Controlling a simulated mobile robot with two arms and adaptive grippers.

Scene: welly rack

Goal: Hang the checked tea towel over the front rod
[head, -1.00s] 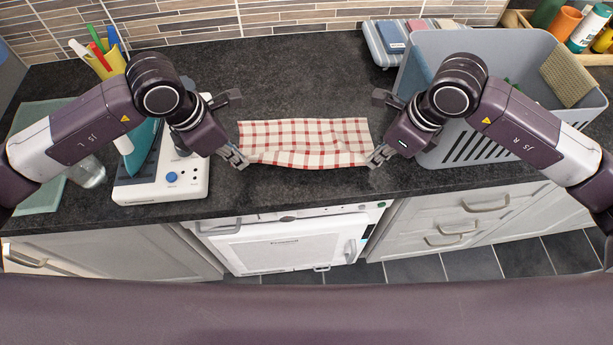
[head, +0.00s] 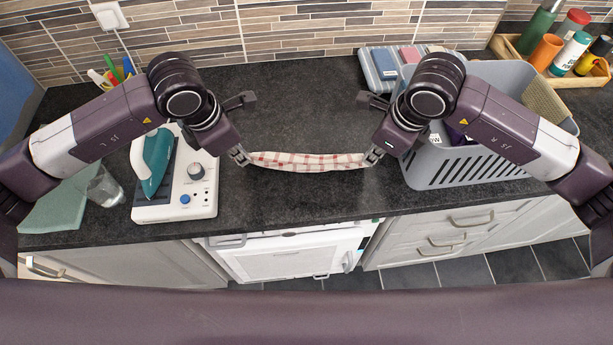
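The red-and-white checked tea towel (head: 308,161) is stretched between my two grippers in the head view. It shows as a narrow, slightly sagging strip, apparently seen nearly edge-on above the dark worktop. My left gripper (head: 241,156) is shut on its left end, and my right gripper (head: 373,156) is shut on its right end. The towel's lower part is hidden or foreshortened. I cannot clearly make out a front rod; a white appliance front (head: 285,258) is below the worktop edge.
A teal iron (head: 156,160) stands on a white base (head: 201,197) at left, beside a glass (head: 106,188). A grey basket (head: 462,168) stands at right, close to my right arm. A wooden tray of bottles (head: 581,79) is behind. The middle worktop (head: 300,110) is clear.

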